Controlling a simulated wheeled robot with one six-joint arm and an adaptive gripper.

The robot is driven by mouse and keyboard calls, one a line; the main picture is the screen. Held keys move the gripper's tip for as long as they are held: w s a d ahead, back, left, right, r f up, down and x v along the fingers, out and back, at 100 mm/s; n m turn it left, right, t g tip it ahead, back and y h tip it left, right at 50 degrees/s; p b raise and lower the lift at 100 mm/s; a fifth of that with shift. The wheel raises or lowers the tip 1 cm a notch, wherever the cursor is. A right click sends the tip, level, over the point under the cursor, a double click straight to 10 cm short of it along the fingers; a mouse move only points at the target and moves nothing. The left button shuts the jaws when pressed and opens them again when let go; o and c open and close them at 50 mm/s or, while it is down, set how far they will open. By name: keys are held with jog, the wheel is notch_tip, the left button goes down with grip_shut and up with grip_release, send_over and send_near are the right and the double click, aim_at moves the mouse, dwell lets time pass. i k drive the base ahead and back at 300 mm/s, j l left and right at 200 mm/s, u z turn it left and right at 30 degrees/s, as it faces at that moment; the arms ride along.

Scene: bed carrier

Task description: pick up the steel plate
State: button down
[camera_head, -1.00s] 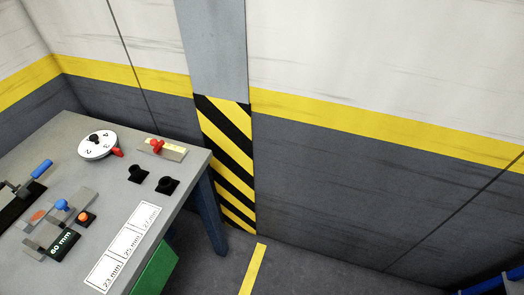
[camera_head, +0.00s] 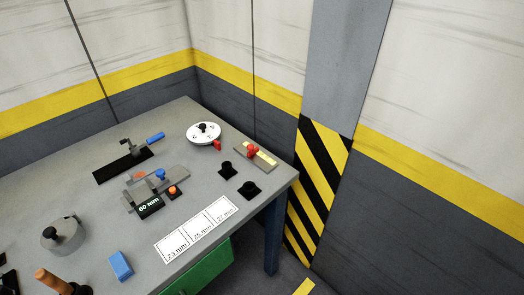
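No thing in the head view is clearly a separate steel plate. Flat grey metal pieces (camera_head: 172,188) lie around a blue knob on the grey workbench (camera_head: 100,210), beside a black display reading 60 mm (camera_head: 150,207). I cannot tell whether one of them is the steel plate or part of a gauge. A flat pale metal block (camera_head: 243,154) with a yellow strip and a red knob lies near the bench's right corner. My gripper is not in view.
On the bench are a white numbered dial (camera_head: 203,134), a blue-handled crank (camera_head: 154,139), two black sockets (camera_head: 248,189), a label strip (camera_head: 178,246), a blue block (camera_head: 121,265), a grey cylinder (camera_head: 62,236) and an orange-brown handle (camera_head: 50,280). Walls stand behind.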

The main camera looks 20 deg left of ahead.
aim_at(129, 179)
jog(key=u, duration=1.55)
